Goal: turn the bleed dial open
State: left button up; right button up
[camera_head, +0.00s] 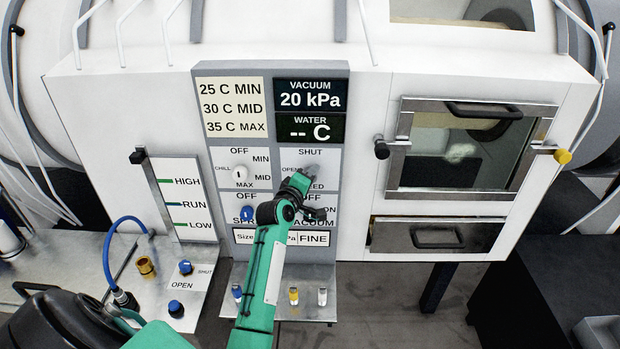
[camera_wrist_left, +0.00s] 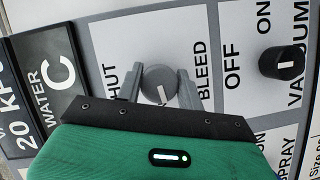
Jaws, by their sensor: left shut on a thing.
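The bleed dial (camera_wrist_left: 158,82) is a round grey knob with a white mark, between the words SHUT and BLEED in the left wrist view. Its mark points down toward my gripper body, tilted slightly to the BLEED side. My left gripper (camera_wrist_left: 159,88) is shut on the dial, one finger on each side. In the head view my left gripper (camera_head: 304,182) covers most of the dial and part of its lettering; OPEN shows left of it and SHUT above. My right gripper is not in view.
The black vacuum knob (camera_wrist_left: 282,63) is close by on the panel. The chill dial (camera_head: 240,174) and blue spray knob (camera_head: 247,214) are left of my arm. The vacuum display (camera_head: 310,95) reads 20 kPa. A ledge (camera_head: 318,312) with small vials is below.

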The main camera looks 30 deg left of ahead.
pick_arm(q)
jog(key=shift+d+f+m+g, duration=0.15)
jog(key=shift+m+g, duration=0.15)
jog(key=shift+m, duration=0.2)
dwell(0.3)
jog(key=o, duration=1)
jog(key=shift+b+v, duration=2.75)
jog(key=shift+v, duration=4.15)
jog(key=shift+w, duration=0.1)
